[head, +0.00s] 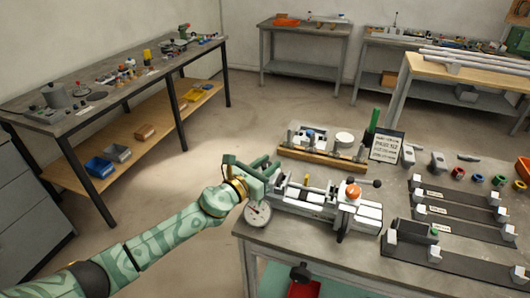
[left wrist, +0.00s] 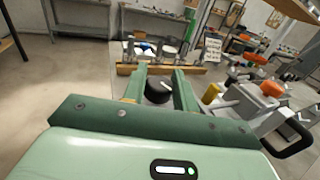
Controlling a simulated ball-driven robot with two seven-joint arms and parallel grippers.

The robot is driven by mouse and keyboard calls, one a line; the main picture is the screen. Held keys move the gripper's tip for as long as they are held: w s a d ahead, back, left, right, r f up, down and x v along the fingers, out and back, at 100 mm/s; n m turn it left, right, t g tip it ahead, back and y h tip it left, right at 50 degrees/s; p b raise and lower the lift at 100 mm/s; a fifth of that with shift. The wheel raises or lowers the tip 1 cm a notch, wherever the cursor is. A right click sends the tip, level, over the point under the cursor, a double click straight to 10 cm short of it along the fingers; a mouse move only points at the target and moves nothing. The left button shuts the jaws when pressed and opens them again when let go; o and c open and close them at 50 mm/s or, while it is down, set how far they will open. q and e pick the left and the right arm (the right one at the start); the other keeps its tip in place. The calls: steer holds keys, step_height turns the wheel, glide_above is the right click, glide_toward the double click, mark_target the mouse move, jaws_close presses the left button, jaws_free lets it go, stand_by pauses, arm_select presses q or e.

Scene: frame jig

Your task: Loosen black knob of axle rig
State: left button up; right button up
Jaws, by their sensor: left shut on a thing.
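The axle rig (head: 318,198) is a grey and white fixture along the near left edge of the right-hand bench, with a yellow pin, an orange knob (head: 352,190) and a round dial gauge (head: 258,213). My left gripper (head: 268,172) is at the rig's left end. In the left wrist view the black knob (left wrist: 158,92), with a pale mark on top, sits between the two green fingers (left wrist: 158,86), which are shut on it. In the head view the gripper hides the knob. The rig's orange knob also shows in the left wrist view (left wrist: 271,88). My right gripper is not in view.
A wooden-edged fixture (head: 322,157) and a small sign (head: 386,147) stand behind the rig. Dark rails with white blocks (head: 455,233) lie to its right. A cluttered bench (head: 110,85) stands at the left. Open floor (head: 180,185) separates the benches.

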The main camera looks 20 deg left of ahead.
arm_select(q)
steer(key=n+y+p, duration=0.1)
steer(key=y, duration=0.1)
steer(key=n+t+y+p, duration=0.1)
steer(key=y, duration=0.1)
steer(key=shift+d+r+n, duration=0.1)
steer(key=shift+r+n, duration=0.1)
steer(key=shift+n, duration=0.2)
steer(key=shift+f+n+y+p, duration=0.1)
steer(key=shift+n+y+p, duration=0.25)
steer(key=shift+n+y, duration=0.6)
steer(key=shift+f+n+y+p, duration=0.1)
steer(key=shift+n+y+p, duration=0.3)
steer(key=shift+y, duration=0.95)
steer(key=shift+n+y, duration=0.25)
steer(key=shift+y, duration=0.15)
steer(key=o, duration=0.9)
steer(key=s, duration=0.5)
steer(key=s+d+p, duration=0.1)
steer(key=s, duration=0.4)
steer(key=s+d+p, duration=0.1)
steer(key=s, duration=0.5)
steer(key=shift+o, duration=0.2)
steer(key=shift+a, duration=0.1)
